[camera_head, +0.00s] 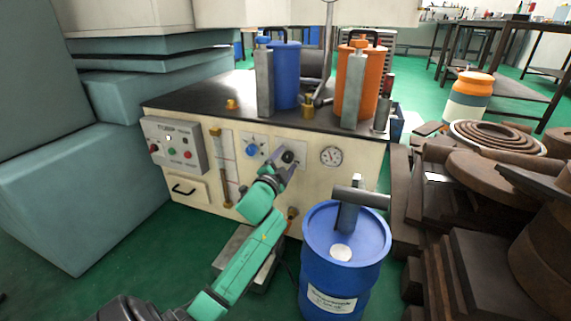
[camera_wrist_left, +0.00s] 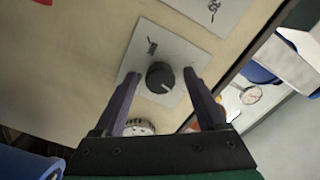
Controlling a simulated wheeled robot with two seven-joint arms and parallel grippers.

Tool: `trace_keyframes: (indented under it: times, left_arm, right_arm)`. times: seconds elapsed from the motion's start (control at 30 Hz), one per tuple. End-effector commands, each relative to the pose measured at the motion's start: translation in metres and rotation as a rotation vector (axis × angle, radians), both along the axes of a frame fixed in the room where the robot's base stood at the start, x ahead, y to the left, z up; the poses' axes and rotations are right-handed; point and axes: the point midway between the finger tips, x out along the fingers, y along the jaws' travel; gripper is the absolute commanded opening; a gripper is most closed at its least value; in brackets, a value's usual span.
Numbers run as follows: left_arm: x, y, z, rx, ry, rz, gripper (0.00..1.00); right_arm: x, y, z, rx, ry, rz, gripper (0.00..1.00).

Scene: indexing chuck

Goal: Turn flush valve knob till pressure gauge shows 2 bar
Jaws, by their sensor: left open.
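A round black knob (camera_head: 288,157) sits on a pale plate on the front of the cream cabinet. In the left wrist view the black knob (camera_wrist_left: 160,77) has a white pointer mark and shows between my left fingers. My left gripper (camera_head: 281,163) is open at the knob, one finger on each side (camera_wrist_left: 160,80); I cannot tell whether they touch it. The pressure gauge (camera_head: 331,156) is a white dial right of the knob; its reading is too small to tell. A blue knob (camera_head: 252,150) is left of the black one. My right gripper is not in view.
A blue drum (camera_head: 318,270) with a grey T-shaped piece on top stands in front of the cabinet at right. Brown discs and slabs (camera_head: 470,220) are stacked farther right. A control box (camera_head: 175,146) is on the cabinet's left. Green floor is open at front left.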

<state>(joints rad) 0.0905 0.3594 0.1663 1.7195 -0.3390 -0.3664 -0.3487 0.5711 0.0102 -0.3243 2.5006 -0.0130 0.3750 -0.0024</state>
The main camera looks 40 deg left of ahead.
Motion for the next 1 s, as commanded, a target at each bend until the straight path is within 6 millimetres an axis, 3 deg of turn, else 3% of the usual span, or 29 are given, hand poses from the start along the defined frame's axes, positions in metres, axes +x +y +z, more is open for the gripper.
trace_keyframes:
  times: [0.07,0.27,0.67,1.0]
  left_arm:
    - [0.0,0.0,0.0,0.0,0.0,0.0,0.74]
    - [0.0,0.0,0.0,-0.001,0.0,0.0,0.01]
    - [-0.001,0.0,0.001,-0.049,-0.014,0.001,0.0]
    - [0.0,-0.001,0.005,-0.257,-0.087,0.001,0.0]
  right_arm:
    - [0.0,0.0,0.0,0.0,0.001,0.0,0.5]
    - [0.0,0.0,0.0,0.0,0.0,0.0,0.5]
    - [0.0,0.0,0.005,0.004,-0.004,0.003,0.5]
    - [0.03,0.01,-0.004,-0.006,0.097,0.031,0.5]
